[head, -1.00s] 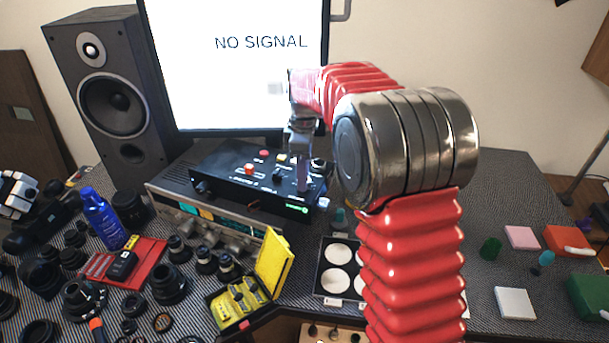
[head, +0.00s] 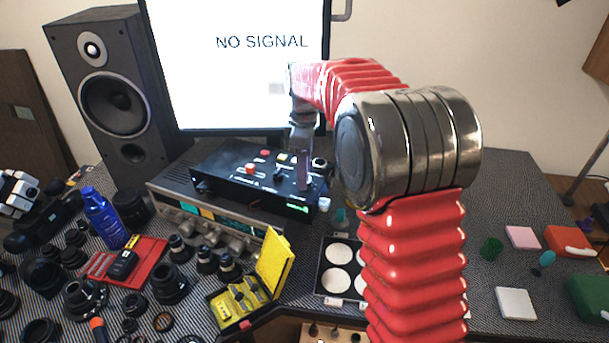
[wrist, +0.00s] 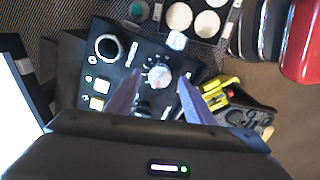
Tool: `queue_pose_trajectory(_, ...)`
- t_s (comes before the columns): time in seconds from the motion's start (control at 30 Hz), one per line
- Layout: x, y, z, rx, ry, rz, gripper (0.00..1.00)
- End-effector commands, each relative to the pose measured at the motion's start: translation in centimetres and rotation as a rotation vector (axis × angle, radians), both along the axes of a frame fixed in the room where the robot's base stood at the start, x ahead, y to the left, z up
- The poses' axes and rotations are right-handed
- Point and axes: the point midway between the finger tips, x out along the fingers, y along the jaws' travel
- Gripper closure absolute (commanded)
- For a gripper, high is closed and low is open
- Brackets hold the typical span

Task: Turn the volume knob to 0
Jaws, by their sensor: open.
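The black control box (head: 235,180) sits on top of a silver receiver in the head view, with red and white buttons and dark knobs on its top. In the wrist view, a round silver-grey knob (wrist: 159,76) with a ring of dial marks is on the box panel; I take it as the volume knob, but its label is not readable. My gripper (wrist: 159,80) is open, with one finger on each side of this knob in the picture. I cannot tell whether they touch it. In the head view my gripper (head: 303,185) points down over the right end of the box and hides part of it.
A large ring-shaped socket (wrist: 108,47) and lit buttons share the panel. A monitor (head: 240,70) stands behind the box and a speaker (head: 110,95) at left. A yellow case (head: 250,290), lenses and a white-disc tray (head: 325,283) lie in front.

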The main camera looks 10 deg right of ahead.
Motion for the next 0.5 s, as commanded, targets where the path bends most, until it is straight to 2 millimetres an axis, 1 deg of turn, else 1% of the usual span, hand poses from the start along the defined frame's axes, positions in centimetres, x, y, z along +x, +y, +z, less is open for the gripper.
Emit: queue_pose_trajectory(0.5,0.0,0.0,8.7,0.001,-0.001,0.000,0.52)
